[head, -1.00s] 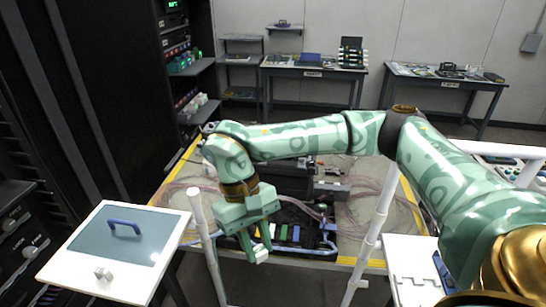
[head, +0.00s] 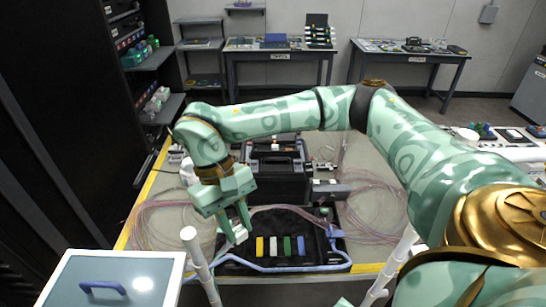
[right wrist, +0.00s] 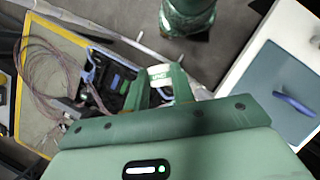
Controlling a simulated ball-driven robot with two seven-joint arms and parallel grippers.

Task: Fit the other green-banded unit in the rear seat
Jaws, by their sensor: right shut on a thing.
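My right gripper (head: 240,232) is shut on a small whitish unit (head: 237,236), which it holds at the left end of the black tray (head: 330,256). In the right wrist view the unit (right wrist: 160,75) shows a green and white face with small lettering between the two green fingers (right wrist: 163,92). Whether it touches the tray I cannot tell. In the tray stand several coloured pieces in a row: yellow (head: 260,246), whitish (head: 273,246), green (head: 287,246) and blue (head: 301,246). I cannot make out the rear seat. My left gripper is not in view.
A black case (head: 278,180) stands behind the tray, with a grey device (head: 330,190) at its right. Loose pinkish cables (head: 375,205) lie on both sides of the yellow-edged mat. A blue tube (head: 290,268) runs along the tray's front.

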